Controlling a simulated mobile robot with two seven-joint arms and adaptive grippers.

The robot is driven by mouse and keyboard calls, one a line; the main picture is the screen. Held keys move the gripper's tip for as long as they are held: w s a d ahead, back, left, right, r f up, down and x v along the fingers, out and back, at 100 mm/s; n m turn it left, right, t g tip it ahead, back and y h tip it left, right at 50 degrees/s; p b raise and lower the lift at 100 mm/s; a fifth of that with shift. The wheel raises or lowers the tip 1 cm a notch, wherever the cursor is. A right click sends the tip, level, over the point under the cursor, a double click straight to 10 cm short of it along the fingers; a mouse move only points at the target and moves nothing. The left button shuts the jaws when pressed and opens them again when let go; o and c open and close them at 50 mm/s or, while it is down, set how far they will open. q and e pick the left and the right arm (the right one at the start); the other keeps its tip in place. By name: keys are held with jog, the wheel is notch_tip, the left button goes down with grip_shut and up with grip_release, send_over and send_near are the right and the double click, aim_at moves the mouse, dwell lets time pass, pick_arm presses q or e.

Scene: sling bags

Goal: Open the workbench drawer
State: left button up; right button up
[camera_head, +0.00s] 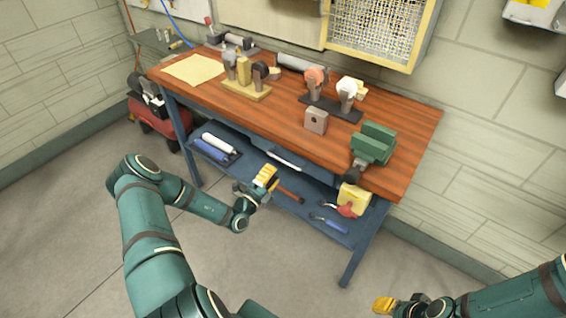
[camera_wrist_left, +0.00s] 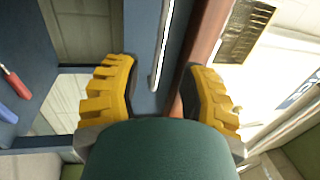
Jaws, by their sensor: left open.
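The wooden-topped workbench (camera_head: 396,152) stands against the wall. Its blue drawer (camera_wrist_left: 176,62) is under the top, and its front looks flush with the bench. The pale bar handle (camera_head: 286,161) shows on the drawer front, and as a long light bar (camera_wrist_left: 161,42) in the left wrist view. My left gripper (camera_head: 266,178) is in front of the drawer, just below the handle in the head view. In the left wrist view its yellow fingers (camera_wrist_left: 160,92) are spread apart, with the handle's near end ahead between them. My right gripper (camera_head: 388,305) is low at the bottom edge, away from the bench.
A green vise (camera_head: 373,143) sits on the bench's right end. Several tools and stands cover the top. The lower shelf (camera_head: 262,167) holds bottles, a hammer and pliers. A red machine (camera_head: 152,122) stands left of the bench. The floor in front is clear.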

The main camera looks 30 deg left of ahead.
aim_at(283, 161)
pick_arm(q)
jog(key=shift+b+x, duration=0.3)
jog(key=shift+x, duration=2.85)
jog(key=shift+d, duration=0.1)
grip_shut()
